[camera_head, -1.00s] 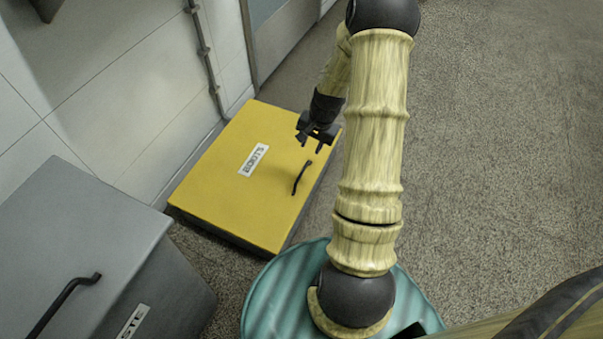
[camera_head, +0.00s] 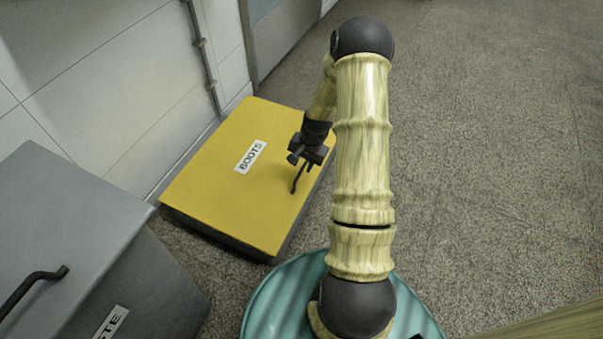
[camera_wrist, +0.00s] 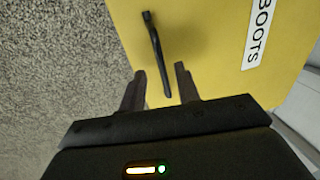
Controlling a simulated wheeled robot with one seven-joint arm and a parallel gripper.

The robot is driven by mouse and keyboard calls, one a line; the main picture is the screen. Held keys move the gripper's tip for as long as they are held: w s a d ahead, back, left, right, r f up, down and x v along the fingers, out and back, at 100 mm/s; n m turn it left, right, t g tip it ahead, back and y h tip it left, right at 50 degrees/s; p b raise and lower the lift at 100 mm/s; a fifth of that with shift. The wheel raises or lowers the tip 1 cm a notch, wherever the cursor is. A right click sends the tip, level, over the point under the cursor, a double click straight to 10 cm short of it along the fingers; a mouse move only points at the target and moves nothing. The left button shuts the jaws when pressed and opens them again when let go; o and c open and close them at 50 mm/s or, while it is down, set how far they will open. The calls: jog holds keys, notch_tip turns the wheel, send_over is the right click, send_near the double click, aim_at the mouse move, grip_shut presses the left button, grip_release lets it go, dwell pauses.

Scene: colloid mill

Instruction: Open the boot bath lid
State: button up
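The boot bath is a low box on the floor with a yellow lid (camera_head: 225,190) marked BOOTS; the lid lies flat and shut. A dark bar handle (camera_head: 298,178) stands near the lid's right edge, and it also shows in the wrist view (camera_wrist: 154,48). My gripper (camera_head: 301,160) is above the handle's far end, partly hiding it. In the wrist view my gripper (camera_wrist: 160,82) is open, its two fingers apart with the near end of the handle between them in the picture. I see no clear contact; the height gap cannot be told.
A grey waste bin (camera_head: 75,240) with a dark handle stands at the left front. A white tiled wall (camera_head: 130,90) with a pipe runs behind the boot bath. The floor (camera_head: 490,180) to the right is clear.

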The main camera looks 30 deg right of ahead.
aim_at(300, 172)
jog(key=f, duration=0.1)
jog(key=f+b, duration=0.1)
jog(key=f, duration=0.1)
jog(key=shift+w+a+f, duration=0.1)
jog(key=shift+w+a, duration=0.1)
jog(key=shift+w, duration=0.1)
jog(key=shift+c, duration=0.2)
grip_shut()
